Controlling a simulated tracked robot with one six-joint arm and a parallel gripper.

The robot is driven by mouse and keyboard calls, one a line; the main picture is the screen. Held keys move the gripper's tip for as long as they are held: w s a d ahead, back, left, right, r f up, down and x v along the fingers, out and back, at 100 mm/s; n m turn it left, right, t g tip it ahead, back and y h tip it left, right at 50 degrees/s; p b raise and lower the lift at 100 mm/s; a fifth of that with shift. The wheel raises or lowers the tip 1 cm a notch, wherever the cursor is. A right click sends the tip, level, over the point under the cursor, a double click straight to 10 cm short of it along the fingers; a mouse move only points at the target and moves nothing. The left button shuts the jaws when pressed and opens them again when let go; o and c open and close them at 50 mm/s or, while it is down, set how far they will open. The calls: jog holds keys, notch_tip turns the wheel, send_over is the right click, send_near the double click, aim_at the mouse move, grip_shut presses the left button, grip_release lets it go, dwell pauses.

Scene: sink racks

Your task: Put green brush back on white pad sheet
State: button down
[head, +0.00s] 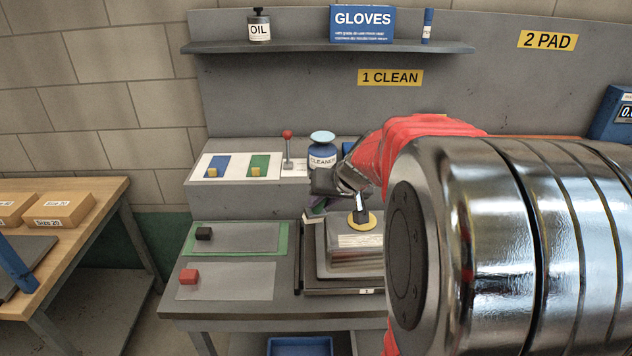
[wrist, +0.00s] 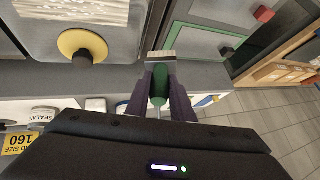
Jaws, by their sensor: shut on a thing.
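My gripper (wrist: 160,88) is shut on the green brush (wrist: 160,80), with a purple finger on each side of its handle. The brush's pale head (wrist: 161,56) points away from the wrist. In the head view my gripper (head: 318,206) is above the left edge of the machine block, and the brush (head: 313,218) is partly hidden by the fingers. A white sheet (head: 238,158) with a blue and a green patch lies on the raised ledge, left of and behind my gripper. Part of it shows beside the right finger in the wrist view (wrist: 204,100).
A red-knobbed lever (head: 288,150) and a cleaner jar (head: 322,152) stand between the sheet and my arm. A yellow disc with a black knob (head: 362,221) sits on the block. Grey sheets with a black block (head: 204,233) and red block (head: 188,275) lie front left.

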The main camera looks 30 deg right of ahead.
jog(key=w+a+f, duration=0.4)
jog(key=w+a, duration=0.1)
jog(key=a, duration=0.3)
jog(key=w+a+f, duration=0.3)
jog(key=w+a, duration=0.3)
jog(key=a, duration=0.1)
jog(key=shift+a+f, duration=0.4)
jog(key=shift+w+d, duration=0.1)
